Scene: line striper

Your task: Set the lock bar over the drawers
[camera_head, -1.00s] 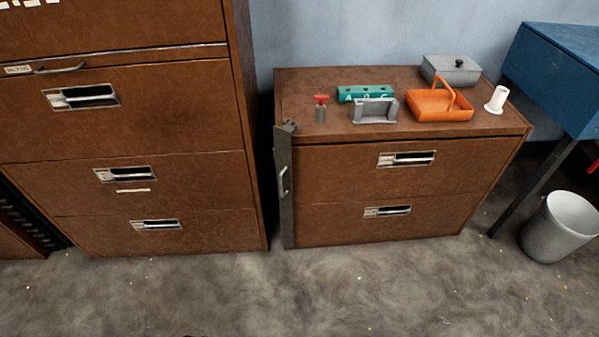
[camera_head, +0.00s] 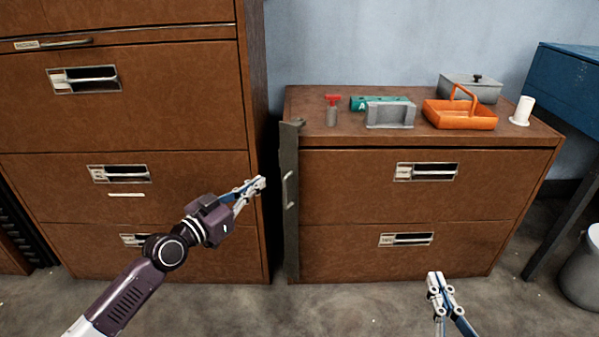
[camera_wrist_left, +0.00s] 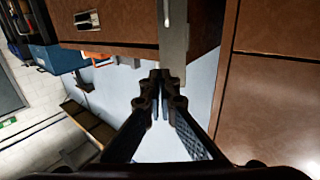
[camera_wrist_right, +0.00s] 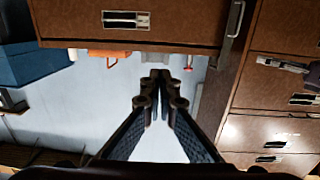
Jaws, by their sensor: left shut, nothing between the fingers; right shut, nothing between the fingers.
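The grey lock bar (camera_head: 289,205) stands upright along the left front edge of the low brown cabinet, with a small handle on its face. It also shows in the left wrist view (camera_wrist_left: 173,30) and the right wrist view (camera_wrist_right: 234,22). The cabinet has an upper drawer (camera_head: 370,185) and a lower drawer (camera_head: 350,245). My left gripper (camera_head: 261,183) is shut and empty, just left of the bar at handle height, apparently apart from it. My right gripper (camera_head: 435,277) is shut and empty, low in front of the lower drawer.
On the cabinet top are a red-topped item (camera_head: 332,110), a green block (camera_head: 365,103), a grey holder (camera_head: 390,115), an orange basket (camera_head: 460,113), a grey lidded box (camera_head: 470,88) and a white cylinder (camera_head: 523,110). A tall cabinet (camera_head: 150,120) stands left; a bin (camera_head: 582,265) stands right.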

